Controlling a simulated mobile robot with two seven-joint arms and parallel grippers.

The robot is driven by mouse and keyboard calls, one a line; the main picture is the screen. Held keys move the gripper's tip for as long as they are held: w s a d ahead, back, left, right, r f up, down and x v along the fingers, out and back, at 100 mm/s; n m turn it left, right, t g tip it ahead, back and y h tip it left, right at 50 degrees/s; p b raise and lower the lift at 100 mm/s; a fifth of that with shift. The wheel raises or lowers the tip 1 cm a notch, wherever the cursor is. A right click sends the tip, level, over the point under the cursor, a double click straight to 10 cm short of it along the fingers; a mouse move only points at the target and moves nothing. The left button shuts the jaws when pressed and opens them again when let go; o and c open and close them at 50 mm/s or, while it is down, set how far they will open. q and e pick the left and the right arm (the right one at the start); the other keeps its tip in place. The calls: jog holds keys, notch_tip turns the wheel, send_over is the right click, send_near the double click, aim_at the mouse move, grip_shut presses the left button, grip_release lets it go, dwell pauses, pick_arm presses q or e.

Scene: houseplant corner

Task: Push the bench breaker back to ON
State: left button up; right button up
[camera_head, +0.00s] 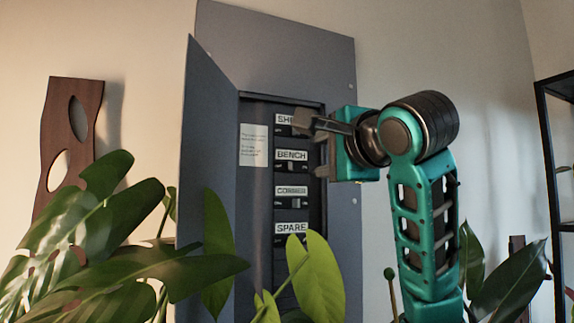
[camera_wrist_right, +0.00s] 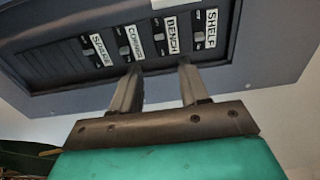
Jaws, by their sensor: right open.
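The bench breaker (camera_head: 285,168) sits under its BENCH label, second from the top in the open grey panel. In the right wrist view the BENCH label (camera_wrist_right: 171,35) lies just beyond and between my fingertips. The lever is small, and I cannot tell its position surely. My right gripper (camera_head: 312,147) is open and empty at the panel's right side, one finger up by the SHELF row and one lower by the BENCH row. In the right wrist view its two fingers (camera_wrist_right: 158,70) point at the breaker rows; I cannot tell whether they touch anything. My left gripper is out of view.
The SHELF label (camera_head: 285,119) is partly covered by my upper finger. The open panel door (camera_head: 207,150) stands at the left. Large leaves (camera_head: 318,270) crowd the front. A black shelf (camera_head: 552,180) is at right.

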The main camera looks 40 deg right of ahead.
aim_at(291, 166)
jog(key=p+x, duration=0.2)
jog(key=x, duration=1)
jog(key=shift+w+d+f, duration=0.1)
jog(key=shift+w, duration=0.05)
jog(key=shift+c, duration=0.3)
grip_shut()
